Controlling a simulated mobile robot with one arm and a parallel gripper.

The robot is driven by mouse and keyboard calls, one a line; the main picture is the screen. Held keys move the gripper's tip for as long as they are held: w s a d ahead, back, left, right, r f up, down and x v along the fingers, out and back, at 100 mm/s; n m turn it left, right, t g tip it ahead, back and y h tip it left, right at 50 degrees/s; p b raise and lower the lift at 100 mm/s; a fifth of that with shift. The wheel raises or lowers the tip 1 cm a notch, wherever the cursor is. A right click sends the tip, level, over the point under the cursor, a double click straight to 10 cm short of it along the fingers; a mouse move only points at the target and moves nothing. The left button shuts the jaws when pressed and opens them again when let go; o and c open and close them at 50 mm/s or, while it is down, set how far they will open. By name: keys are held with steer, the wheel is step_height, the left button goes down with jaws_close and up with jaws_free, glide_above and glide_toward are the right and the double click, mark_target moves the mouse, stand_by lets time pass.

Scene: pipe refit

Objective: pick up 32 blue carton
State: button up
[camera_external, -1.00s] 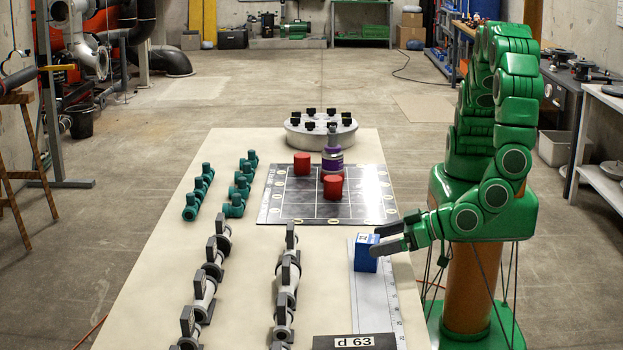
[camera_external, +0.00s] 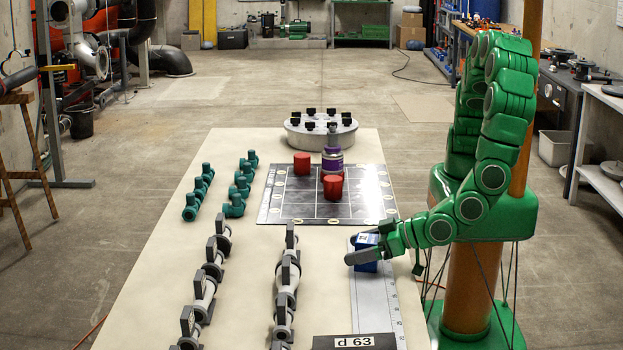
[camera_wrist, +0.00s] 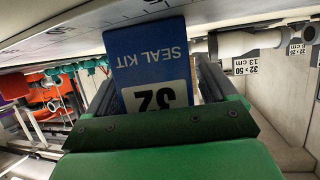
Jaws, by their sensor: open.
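The blue carton (camera_external: 366,256) stands on the white ruled strip (camera_external: 372,301) at the right side of the table. In the wrist view the carton (camera_wrist: 150,55) shows its "SEAL KIT" face and a white patch with an upside-down 32. My gripper (camera_external: 360,249) is low over the strip with its fingers around the carton. In the wrist view the open fingers (camera_wrist: 155,90) lie on either side of it, with a narrow gap visible on the right. Part of the carton is hidden behind the fingers in the external view.
A plate marked d 63 (camera_external: 355,342) lies in front. Grey pipe fittings (camera_external: 287,280) stand in a row to the left. Behind are a dark grid board (camera_external: 300,209) with red cylinders (camera_external: 333,186) and a purple bottle (camera_external: 332,160), and a round flange (camera_external: 320,134).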

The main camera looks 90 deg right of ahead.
steer(key=shift+c, duration=0.3)
steer(key=c, duration=1)
steer(key=shift+r, duration=0.15)
